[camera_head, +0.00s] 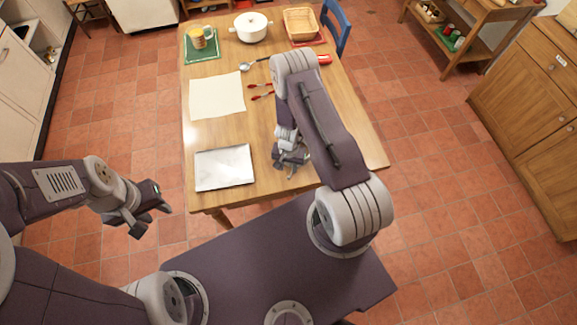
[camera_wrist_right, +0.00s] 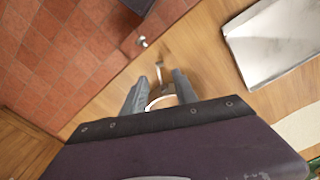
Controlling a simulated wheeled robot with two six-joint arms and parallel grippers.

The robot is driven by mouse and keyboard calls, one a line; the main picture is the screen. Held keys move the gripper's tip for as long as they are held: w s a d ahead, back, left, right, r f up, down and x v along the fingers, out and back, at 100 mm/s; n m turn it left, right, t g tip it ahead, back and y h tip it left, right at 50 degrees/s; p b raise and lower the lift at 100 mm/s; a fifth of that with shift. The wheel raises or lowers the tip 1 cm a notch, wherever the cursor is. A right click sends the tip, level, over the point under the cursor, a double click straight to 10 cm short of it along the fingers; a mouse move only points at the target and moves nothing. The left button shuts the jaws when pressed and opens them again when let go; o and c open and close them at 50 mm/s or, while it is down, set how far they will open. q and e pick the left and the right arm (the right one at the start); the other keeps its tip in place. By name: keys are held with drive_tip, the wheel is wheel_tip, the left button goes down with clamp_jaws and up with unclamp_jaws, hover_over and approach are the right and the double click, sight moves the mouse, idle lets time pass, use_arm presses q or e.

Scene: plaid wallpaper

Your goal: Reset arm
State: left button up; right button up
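My left gripper (camera_head: 150,212) is off the table's left side, above the tiled floor, with its fingers apart and nothing visible between them. My right gripper (camera_head: 291,172) is over the wooden table (camera_head: 265,190) near its front edge, to the right of a silver metal tray (camera_head: 224,167). In the right wrist view, the right gripper's two fingers (camera_wrist_right: 158,92) are spread. A small pale, curved thing (camera_wrist_right: 160,101) shows between them; I cannot tell what it is or whether it is touched. The tray also shows at the upper right there (camera_wrist_right: 285,45).
On the table are a cream sheet (camera_head: 217,95), red-handled utensils (camera_head: 262,96), a ladle (camera_head: 246,66), a white pot (camera_head: 251,27), a basket (camera_head: 300,24) and a mug (camera_head: 197,39) on a green mat (camera_head: 202,55). A wooden cabinet (camera_head: 535,120) stands right.

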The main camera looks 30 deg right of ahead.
use_arm(q)
drive_tip(key=shift+r, duration=0.5)
use_arm(e)
drive_tip(key=shift+r, duration=0.45)
